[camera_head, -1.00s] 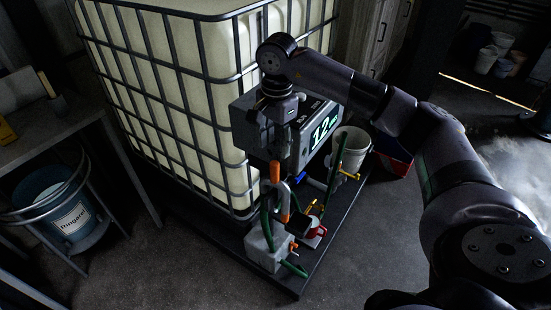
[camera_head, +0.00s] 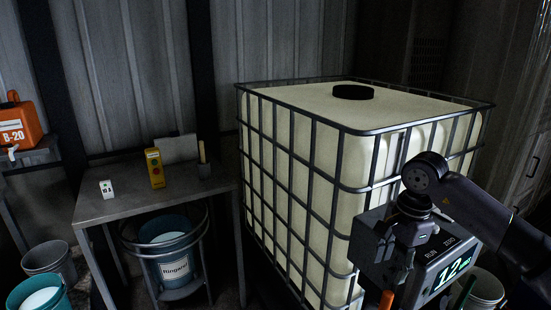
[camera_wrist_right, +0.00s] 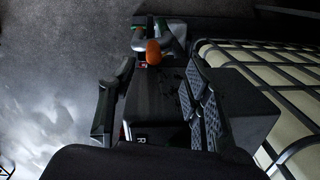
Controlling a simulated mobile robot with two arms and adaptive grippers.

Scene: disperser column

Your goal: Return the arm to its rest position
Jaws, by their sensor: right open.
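My right arm comes in from the lower right of the head view and bends down at the wrist. My right gripper (camera_head: 392,262) hangs below the wrist, in front of the grey display box (camera_head: 440,288) that reads 12. In the right wrist view the gripper (camera_wrist_right: 156,108) shows two dark fingers spread wide apart, with the box (camera_wrist_right: 158,92) behind them. I see nothing held between the fingers. An orange handle (camera_wrist_right: 153,51) shows beyond the box; its top also shows at the bottom edge of the head view (camera_head: 386,300). My left gripper is not in view.
A caged cream tank (camera_head: 320,150) stands close behind and left of the gripper. A metal table (camera_head: 130,200) with a yellow box (camera_head: 154,168) is at the left, above a blue bucket (camera_head: 172,262). A white bucket (camera_head: 486,290) is right of the box. Floor shows in the wrist view's left.

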